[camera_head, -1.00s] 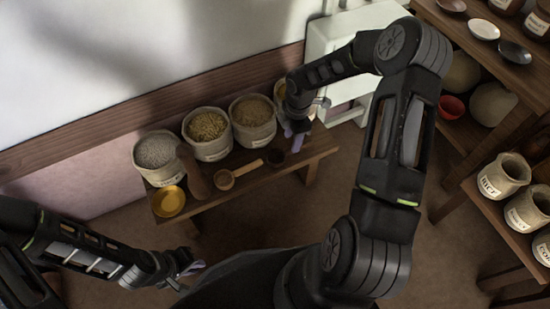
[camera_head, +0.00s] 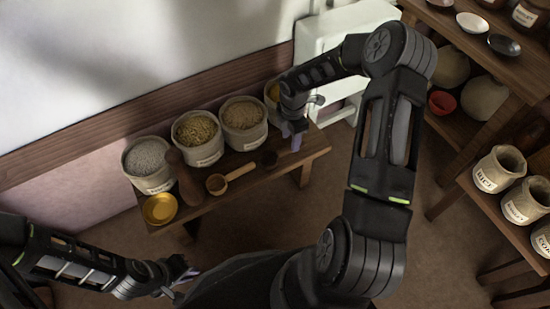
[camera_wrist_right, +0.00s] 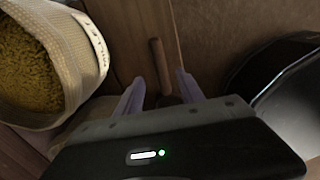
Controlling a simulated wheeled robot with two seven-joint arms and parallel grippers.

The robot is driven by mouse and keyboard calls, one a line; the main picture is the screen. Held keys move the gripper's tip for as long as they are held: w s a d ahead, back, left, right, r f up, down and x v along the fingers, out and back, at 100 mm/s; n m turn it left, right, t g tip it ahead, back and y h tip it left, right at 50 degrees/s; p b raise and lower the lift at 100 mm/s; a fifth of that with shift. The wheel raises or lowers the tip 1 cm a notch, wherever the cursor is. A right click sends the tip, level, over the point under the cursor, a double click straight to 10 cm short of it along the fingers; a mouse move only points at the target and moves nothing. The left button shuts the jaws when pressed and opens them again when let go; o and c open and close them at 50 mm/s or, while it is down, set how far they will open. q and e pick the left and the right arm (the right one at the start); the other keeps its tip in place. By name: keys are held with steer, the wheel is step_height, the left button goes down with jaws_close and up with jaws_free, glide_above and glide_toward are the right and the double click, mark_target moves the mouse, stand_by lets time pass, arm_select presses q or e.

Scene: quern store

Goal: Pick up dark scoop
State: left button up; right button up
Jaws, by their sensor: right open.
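The dark scoop (camera_head: 268,159) lies on the low wooden bench, its small dark bowl showing to the left of my right gripper in the head view. In the right wrist view its brown handle (camera_wrist_right: 160,65) runs up between the fingers, and its bowl is mostly hidden behind the gripper body. My right gripper (camera_head: 291,139) is open over the handle; its pale purple fingers (camera_wrist_right: 160,90) stand apart on either side of it. Whether they touch it I cannot tell. My left gripper (camera_head: 182,275) is low at the left, away from the bench; its finger gap is unclear.
A lighter wooden scoop (camera_head: 216,184), a brown bottle-shaped object (camera_head: 187,180) and a yellow dish (camera_head: 160,208) share the bench (camera_head: 315,150). Several grain sacks (camera_head: 243,138) line its back; one sack (camera_wrist_right: 85,50) is close beside the right gripper. Shelves with jars stand at right.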

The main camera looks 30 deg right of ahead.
mark_target(283, 154)
step_height(283, 154, down, 5)
steer(key=shift+s+f+b, duration=0.15)
steer(key=shift+b, duration=1)
steer(key=shift+c, duration=0.5)
jaws_close()
